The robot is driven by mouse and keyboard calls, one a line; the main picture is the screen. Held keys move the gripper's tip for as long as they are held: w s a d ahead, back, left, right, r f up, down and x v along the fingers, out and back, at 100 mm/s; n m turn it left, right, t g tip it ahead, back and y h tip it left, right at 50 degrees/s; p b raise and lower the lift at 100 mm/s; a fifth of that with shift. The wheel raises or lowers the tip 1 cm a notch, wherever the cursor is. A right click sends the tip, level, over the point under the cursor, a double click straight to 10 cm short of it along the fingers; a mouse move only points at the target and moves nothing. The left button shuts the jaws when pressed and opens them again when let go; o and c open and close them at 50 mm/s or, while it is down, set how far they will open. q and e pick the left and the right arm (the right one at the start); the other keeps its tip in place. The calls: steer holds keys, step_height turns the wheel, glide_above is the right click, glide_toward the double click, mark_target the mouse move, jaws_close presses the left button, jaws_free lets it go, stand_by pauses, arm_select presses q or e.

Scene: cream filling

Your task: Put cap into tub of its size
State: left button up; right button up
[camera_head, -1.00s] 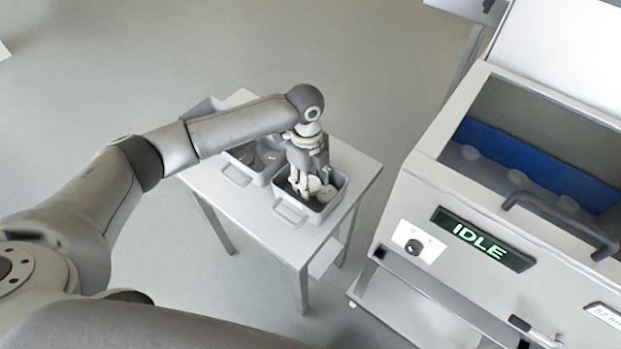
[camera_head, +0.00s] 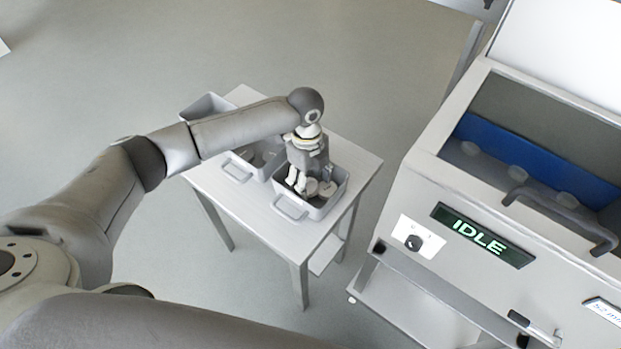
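Three grey tubs stand in a row on a small white table: a near right tub (camera_head: 341,196), a middle tub (camera_head: 262,174) and a far left tub (camera_head: 206,108). My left gripper (camera_head: 312,186) points down into the near right tub, its fingers spread apart. Pale round caps (camera_head: 328,189) lie in this tub, below and beside the fingers. The gripper partly hides them, and their sizes cannot be told. My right gripper is not in view.
The white table (camera_head: 240,208) has bare top at its left front and right edge. A large machine (camera_head: 400,262) with an open lid, a handle and an "IDLE" display (camera_head: 482,236) stands close on the right.

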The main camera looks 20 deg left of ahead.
mark_target(309, 186)
arm_select(q)
steer(key=shift+r, duration=0.1)
step_height(309, 186, up, 13)
steer(key=b, duration=0.1)
steer(key=shift+w+a, duration=0.4)
stand_by(0.6)
